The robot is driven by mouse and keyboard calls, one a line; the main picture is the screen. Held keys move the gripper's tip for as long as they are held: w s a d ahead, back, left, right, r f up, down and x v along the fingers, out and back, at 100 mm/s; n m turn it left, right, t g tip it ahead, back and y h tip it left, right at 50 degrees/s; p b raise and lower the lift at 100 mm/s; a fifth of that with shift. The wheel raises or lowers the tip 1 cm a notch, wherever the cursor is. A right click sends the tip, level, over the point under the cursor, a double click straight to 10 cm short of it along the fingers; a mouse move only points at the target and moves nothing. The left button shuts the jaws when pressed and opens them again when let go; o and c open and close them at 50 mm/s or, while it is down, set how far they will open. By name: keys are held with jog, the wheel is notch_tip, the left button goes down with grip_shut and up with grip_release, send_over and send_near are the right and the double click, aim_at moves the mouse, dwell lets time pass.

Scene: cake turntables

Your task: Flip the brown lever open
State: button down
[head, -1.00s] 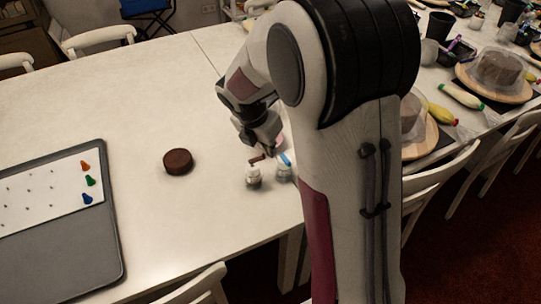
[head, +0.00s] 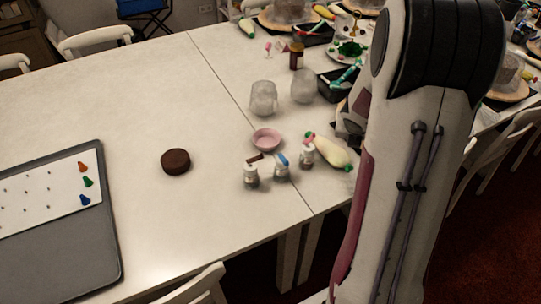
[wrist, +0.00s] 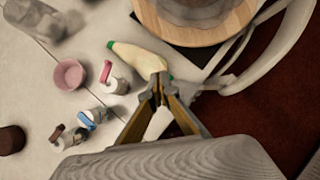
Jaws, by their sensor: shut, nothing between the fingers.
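A small white-and-grey bottle (head: 251,178) with a brown lever (head: 255,159) on top stands upright on the white table; the lever sticks out sideways at the top. In the wrist view the brown lever (wrist: 57,133) is at the lower left. My gripper (wrist: 158,88) is shut and empty, over the table edge near the pale yellow squeeze bottle, apart from the brown lever. In the head view my arm mostly hides the gripper.
A pink bowl (head: 267,139) is behind the bottles, and the squeeze bottle (head: 333,152) lies to their right. Two clear glasses (head: 263,98) stand farther back. A dark brown disc (head: 176,161) lies left, with clear table around it. A grey board (head: 60,255) is far left.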

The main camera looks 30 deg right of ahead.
jog(key=a+n+t+y, duration=0.3)
jog(key=a+n+y, duration=0.5)
jog(key=a+n, duration=0.5)
jog(key=a, duration=0.3)
jog(key=shift+w+y, duration=0.15)
jog(key=shift+y, duration=0.25)
jog(key=shift+w+a+f, duration=0.1)
jog(key=shift+w, duration=0.05)
send_near(255, 158)
notch_tip(255, 158, down, 5)
jog(key=d, duration=0.1)
jog(key=shift+w+a, duration=0.15)
jog(key=shift+w, duration=0.5)
jog(key=shift+w+a, duration=0.2)
jog(key=shift+w, duration=0.5)
jog(key=shift+w, duration=0.1)
